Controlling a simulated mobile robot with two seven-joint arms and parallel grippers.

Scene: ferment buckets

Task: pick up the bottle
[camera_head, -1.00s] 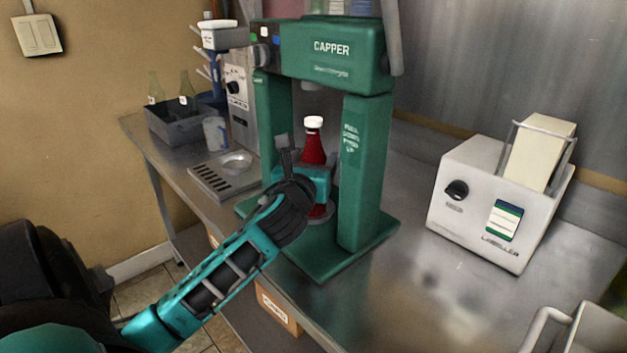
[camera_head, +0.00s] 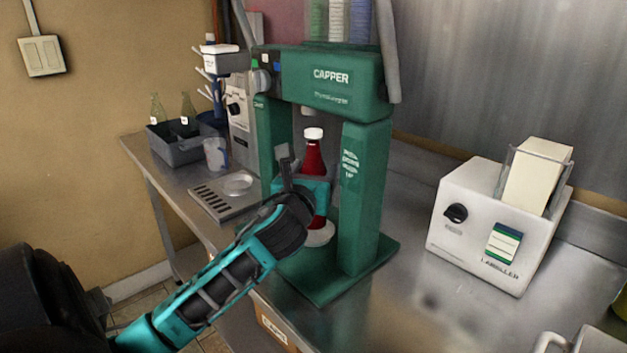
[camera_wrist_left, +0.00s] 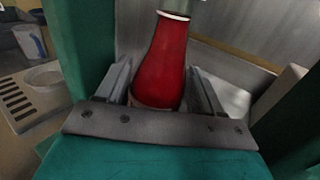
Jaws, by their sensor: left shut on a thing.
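The bottle (camera_head: 313,158) is filled with red and has a white cap. It stands upright between the posts of the green capper (camera_head: 335,92), above a pale round pad (camera_head: 318,234). My left gripper (camera_head: 306,185) reaches in from the front left and is shut on the bottle's body. In the left wrist view the red bottle (camera_wrist_left: 163,62) sits between the two grey fingers (camera_wrist_left: 160,92). The gripper hides part of the bottle in the head view. I cannot tell whether its base touches the pad. My right gripper is not in view.
A white labeller (camera_head: 495,225) stands to the right on the steel bench (camera_head: 400,300). A drip tray (camera_head: 225,195), a clear cup (camera_head: 215,153) and a grey bin (camera_head: 180,150) with bottles are at the left. The capper's posts stand close on both sides of my gripper.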

